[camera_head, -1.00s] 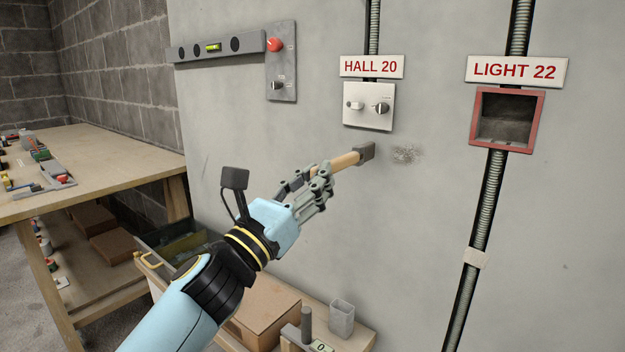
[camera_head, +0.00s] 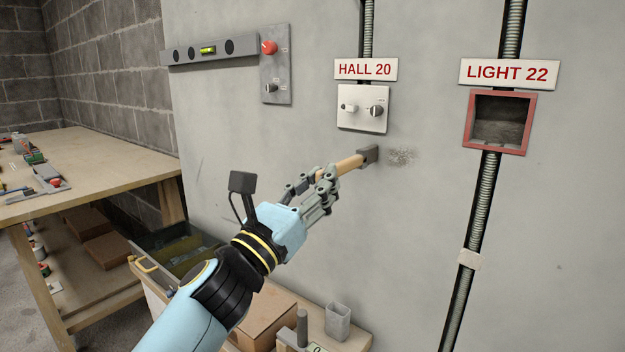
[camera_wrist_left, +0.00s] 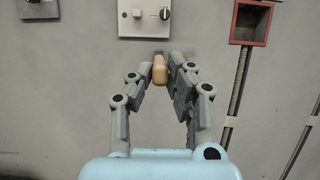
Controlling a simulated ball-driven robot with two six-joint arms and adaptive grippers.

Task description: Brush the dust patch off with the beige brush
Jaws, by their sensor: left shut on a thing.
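The dust patch (camera_head: 401,158) is a grey speckled smudge on the wall below the HALL 20 switch plate. My left gripper (camera_head: 326,185) is shut on the handle of the beige brush (camera_head: 350,163). The brush's dark grey head (camera_head: 369,155) points right and up, at the left edge of the patch. I cannot tell whether the head touches the wall. My right gripper is not in view.
The switch plate (camera_head: 363,108) sits just above the patch. A red-framed wall box (camera_head: 467,120) and a conduit (camera_head: 475,220) are to the right.

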